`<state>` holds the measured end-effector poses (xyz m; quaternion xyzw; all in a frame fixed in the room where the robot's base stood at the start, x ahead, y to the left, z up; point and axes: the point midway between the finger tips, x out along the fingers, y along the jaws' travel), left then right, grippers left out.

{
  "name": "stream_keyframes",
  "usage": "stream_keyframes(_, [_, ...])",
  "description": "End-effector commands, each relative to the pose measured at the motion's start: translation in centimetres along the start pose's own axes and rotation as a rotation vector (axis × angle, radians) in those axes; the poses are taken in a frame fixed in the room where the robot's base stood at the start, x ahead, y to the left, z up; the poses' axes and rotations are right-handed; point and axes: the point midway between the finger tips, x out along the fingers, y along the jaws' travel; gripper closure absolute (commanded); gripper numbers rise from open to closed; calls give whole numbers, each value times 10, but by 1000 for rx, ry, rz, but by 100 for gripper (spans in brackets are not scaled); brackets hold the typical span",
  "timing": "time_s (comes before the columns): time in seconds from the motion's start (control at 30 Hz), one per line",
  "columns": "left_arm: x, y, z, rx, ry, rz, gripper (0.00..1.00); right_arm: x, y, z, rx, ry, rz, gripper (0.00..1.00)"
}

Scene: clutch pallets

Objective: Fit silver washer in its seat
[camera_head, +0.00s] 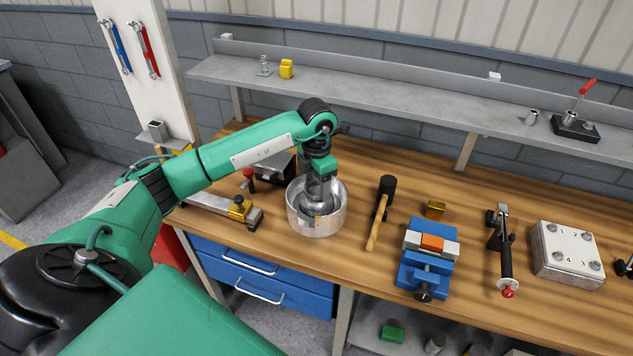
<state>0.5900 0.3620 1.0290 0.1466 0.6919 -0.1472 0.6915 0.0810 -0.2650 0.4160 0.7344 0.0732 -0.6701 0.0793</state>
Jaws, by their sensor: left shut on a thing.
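A round silver metal housing (303,222) with a thick wall and an open top stands upright on the wooden bench. My left gripper (316,212) points down into its opening, with the fingertips below the rim. It is shut on a grey metal piece inside the housing, which I take to be the silver washer. The fingers and the wall hide most of that piece, so I cannot tell whether it touches the seat. My right gripper is not in view.
A hammer (376,226) lies right of the housing. Further right are a blue vise (428,262), a clamp with a red-tipped handle (505,262) and a numbered plate (570,250). A brass-knobbed fixture (238,208) is to the left. A grey shelf (400,103) runs behind.

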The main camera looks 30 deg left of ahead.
Motion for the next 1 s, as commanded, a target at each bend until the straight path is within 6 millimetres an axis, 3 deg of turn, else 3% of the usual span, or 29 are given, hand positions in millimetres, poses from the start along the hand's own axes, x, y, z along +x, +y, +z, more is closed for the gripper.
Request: stream_keyframes(1.0, [17, 0, 0, 0, -1, 0, 69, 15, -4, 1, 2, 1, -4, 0])
